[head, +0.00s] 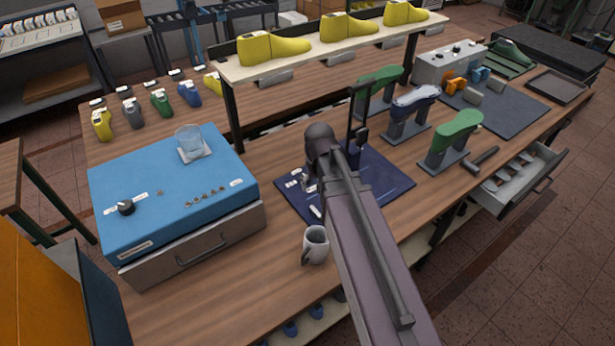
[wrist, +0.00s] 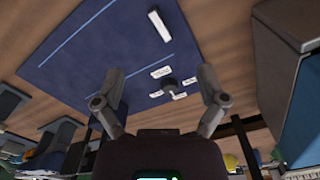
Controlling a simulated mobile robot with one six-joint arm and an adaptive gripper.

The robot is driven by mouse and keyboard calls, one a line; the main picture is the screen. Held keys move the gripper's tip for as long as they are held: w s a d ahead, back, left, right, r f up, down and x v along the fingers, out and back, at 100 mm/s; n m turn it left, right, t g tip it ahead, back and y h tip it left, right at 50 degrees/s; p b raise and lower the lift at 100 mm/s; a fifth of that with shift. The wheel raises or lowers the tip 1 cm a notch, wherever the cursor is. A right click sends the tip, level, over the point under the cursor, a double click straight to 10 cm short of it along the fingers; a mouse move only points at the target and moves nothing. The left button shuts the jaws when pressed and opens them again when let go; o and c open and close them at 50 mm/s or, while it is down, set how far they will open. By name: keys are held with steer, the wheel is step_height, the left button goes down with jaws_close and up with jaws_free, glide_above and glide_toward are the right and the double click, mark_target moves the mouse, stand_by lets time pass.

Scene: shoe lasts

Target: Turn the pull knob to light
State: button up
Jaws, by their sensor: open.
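A small dark knob (wrist: 168,84) stands on the dark blue mat (wrist: 60,50) in the wrist view, with several white labels (wrist: 160,72) around it. The label text is too small to read. My gripper (wrist: 160,80) is open and empty, with its two fingers apart on either side of the knob in the picture; I cannot tell how far above it they are. In the head view, my arm hides the knob, and the mat (head: 385,190) shows around it. Another black knob (head: 125,207) with labels sits on the blue box (head: 215,165) at the left.
A mug (head: 315,245) stands close to my arm, in front of the mat. A dark upright stand (head: 352,118) rises behind the mat. A shelf with yellow lasts (head: 345,45) spans the back. An open drawer (head: 520,180) juts out at right.

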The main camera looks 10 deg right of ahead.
steer(key=w+m, duration=0.2)
steer(key=w, duration=1.5)
steer(key=shift+w+f+m, duration=0.2)
steer(key=shift+w+m, duration=0.15)
steer(key=shift+m, duration=0.05)
steer(key=shift+f+b, duration=0.15)
steer(key=shift+b, duration=0.15)
step_height(320, 180, down, 14)
steer(key=b, duration=1.3)
steer(key=shift+r, duration=0.2)
steer(key=shift+c, duration=0.2)
steer(key=c, duration=1.1)
